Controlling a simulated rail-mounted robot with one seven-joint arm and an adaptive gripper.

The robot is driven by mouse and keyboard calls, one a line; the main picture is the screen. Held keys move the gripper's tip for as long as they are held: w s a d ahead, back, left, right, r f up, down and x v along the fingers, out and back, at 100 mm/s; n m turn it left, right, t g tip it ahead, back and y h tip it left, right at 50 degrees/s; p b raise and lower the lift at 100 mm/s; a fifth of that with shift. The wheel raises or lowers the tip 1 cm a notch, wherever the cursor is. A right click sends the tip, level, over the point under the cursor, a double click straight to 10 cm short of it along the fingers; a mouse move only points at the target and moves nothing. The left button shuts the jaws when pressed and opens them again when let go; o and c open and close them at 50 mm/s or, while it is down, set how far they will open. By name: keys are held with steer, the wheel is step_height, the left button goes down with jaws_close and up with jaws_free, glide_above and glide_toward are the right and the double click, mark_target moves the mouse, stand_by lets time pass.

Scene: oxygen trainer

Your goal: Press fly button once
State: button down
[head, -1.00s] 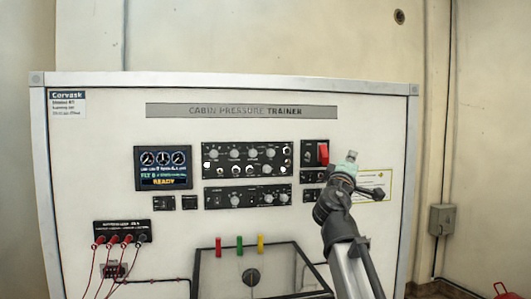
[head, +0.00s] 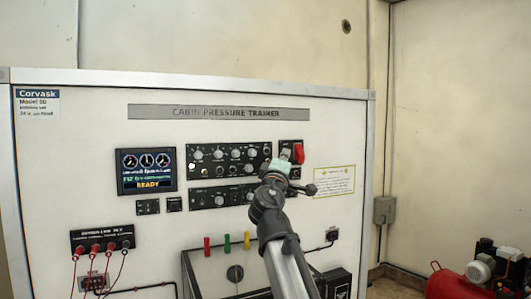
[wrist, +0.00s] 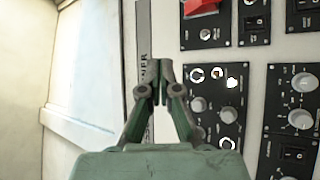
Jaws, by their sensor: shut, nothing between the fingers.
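The Cabin Pressure Trainer board (head: 80,215) stands upright in front of me. Its upper black control panel (head: 211,176) carries knobs, small round buttons and one bright white spot at its lower left. I cannot read the labels, so I cannot tell which control is the fly button. My gripper (head: 284,156) is shut and empty, in front of the board just left of the red switch guard (head: 299,153). In the wrist view, my gripper's fingertips (wrist: 153,84) show against the white board beside the black panel (wrist: 214,110). I see no contact with a button.
A display (head: 147,171) reads "READY". Below are a lower knob panel (head: 222,197), coloured red, green and yellow tabs, and red leads plugged into a socket strip (head: 100,241). A yellow-edged notice (head: 334,181) is on the right. A red compressor (head: 452,283) stands on the floor at right.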

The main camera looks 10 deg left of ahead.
mark_target(267, 151)
steer(key=shift+w+a+b, duration=0.5)
steer(key=shift+w+a, duration=0.25)
steer(key=shift+w, duration=0.5)
steer(key=shift+w+a+b, duration=0.55)
steer(key=shift+w+a, duration=0.25)
steer(key=shift+w, duration=0.45)
steer(key=shift+w+a+b, duration=0.5)
steer(key=shift+w+a, duration=0.25)
steer(key=shift+w, duration=0.5)
steer(key=shift+w, duration=0.1)
steer(key=shift+w+a+b, duration=0.2)
steer(key=shift+w+b, duration=0.05)
steer(key=shift+b, duration=0.4)
